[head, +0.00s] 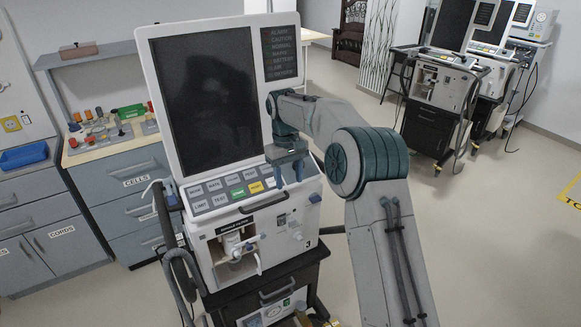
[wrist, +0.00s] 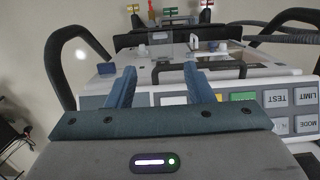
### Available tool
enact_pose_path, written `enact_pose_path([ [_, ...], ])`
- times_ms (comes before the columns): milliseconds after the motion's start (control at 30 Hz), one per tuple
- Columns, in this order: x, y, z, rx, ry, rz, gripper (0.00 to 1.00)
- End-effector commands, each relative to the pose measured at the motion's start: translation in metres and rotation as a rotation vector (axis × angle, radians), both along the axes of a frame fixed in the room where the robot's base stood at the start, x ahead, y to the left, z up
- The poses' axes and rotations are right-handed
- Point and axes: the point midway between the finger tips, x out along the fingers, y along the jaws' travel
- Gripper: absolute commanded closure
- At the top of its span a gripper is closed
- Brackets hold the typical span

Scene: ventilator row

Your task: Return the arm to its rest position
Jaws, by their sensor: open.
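My gripper (head: 289,170) is in front of the ventilator (head: 240,225), close to the right end of its button panel (head: 236,188). The arm reaches up from the lower right and bends toward the machine. In the wrist view the two blue fingers (wrist: 160,88) stand apart with nothing between them. The button panel also shows there beyond the fingers (wrist: 285,97). I cannot tell from these views whether the fingers touch the panel. The ventilator's large screen (head: 206,98) is dark.
A grey drawer cabinet (head: 125,185) with small colored items on top stands at the left. A blue tray (head: 24,156) sits on a counter farther left. More ventilators (head: 440,85) stand at the back right. The floor (head: 480,240) to the right is clear.

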Motion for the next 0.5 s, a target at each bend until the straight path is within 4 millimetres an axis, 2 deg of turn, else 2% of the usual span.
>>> enact_pose_path([
  [167,-0.013,-0.012,0.022,-0.003,-0.03,-0.019,0.53],
  [367,-0.051,-0.043,0.062,-0.007,-0.097,-0.072,0.53],
  [500,-0.084,-0.067,0.084,-0.005,-0.143,-0.122,0.53],
])
